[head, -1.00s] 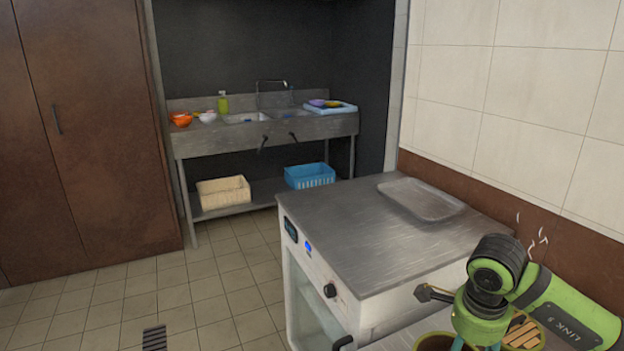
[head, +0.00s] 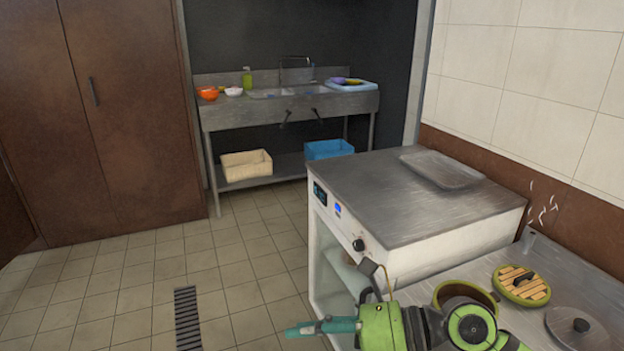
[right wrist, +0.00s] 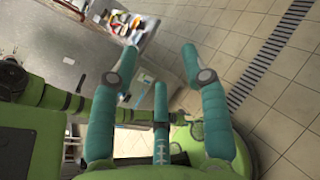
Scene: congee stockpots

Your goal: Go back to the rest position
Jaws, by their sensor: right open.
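My right arm comes in at the bottom right of the head view, green with dark joints. Its gripper (head: 296,331) has teal fingers and points left, beside the counter front and over open floor. In the right wrist view the gripper's teal fingers (right wrist: 160,62) are spread apart with nothing between them. My left gripper is not in the head view.
A steel-topped appliance (head: 400,205) bears a flat tray (head: 441,168). Nearer are an open stockpot (head: 467,292), a slatted wooden lid (head: 523,284) and a metal lid (head: 580,328). A sink bench (head: 285,118) stands behind. The tiled floor (head: 245,280) at left is clear.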

